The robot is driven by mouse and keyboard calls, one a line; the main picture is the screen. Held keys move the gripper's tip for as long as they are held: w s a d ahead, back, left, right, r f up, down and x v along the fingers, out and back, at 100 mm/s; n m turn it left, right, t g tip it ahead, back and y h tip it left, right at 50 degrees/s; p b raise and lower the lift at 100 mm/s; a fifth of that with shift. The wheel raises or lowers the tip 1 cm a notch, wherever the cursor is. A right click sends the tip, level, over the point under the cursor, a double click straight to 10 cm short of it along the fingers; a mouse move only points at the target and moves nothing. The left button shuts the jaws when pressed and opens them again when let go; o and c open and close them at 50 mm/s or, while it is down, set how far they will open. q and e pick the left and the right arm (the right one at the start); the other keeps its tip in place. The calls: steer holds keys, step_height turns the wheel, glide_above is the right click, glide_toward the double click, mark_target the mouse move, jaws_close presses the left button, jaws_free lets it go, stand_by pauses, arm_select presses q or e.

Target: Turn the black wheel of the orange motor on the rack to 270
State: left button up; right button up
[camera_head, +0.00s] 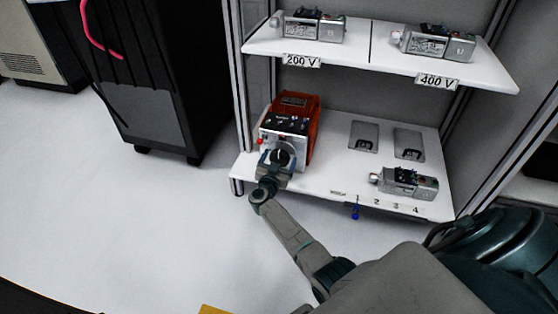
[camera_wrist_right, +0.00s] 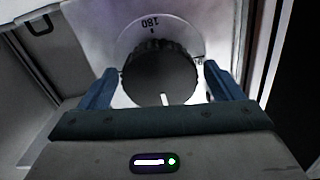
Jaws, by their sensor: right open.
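The orange motor (camera_head: 306,106) stands at the left of the lower rack shelf, its silver front facing me. Its black wheel (camera_head: 281,157) is on that front, partly covered by my right gripper (camera_head: 274,163). In the right wrist view the ridged black wheel (camera_wrist_right: 160,75) sits between the two blue fingers of my right gripper (camera_wrist_right: 160,68). The fingers are open, with a small gap on each side. A white mark on the wheel points to the bottom of that view. An upside-down "180" shows on the dial plate (camera_wrist_right: 187,34) above the wheel. My left gripper is out of view.
A small silver motor (camera_head: 408,182) lies at the front right of the lower shelf (camera_head: 335,175), behind printed numbers. Two grey plates (camera_head: 364,136) lie farther back. The upper shelf (camera_head: 375,62) holds two silver motors above 200 V and 400 V labels. A black cabinet (camera_head: 150,80) stands left.

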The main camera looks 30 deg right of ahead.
steer(key=shift+c, duration=0.2)
steer(key=c, duration=1)
steer(key=shift+o, duration=0.2)
steer(key=shift+m, duration=0.3)
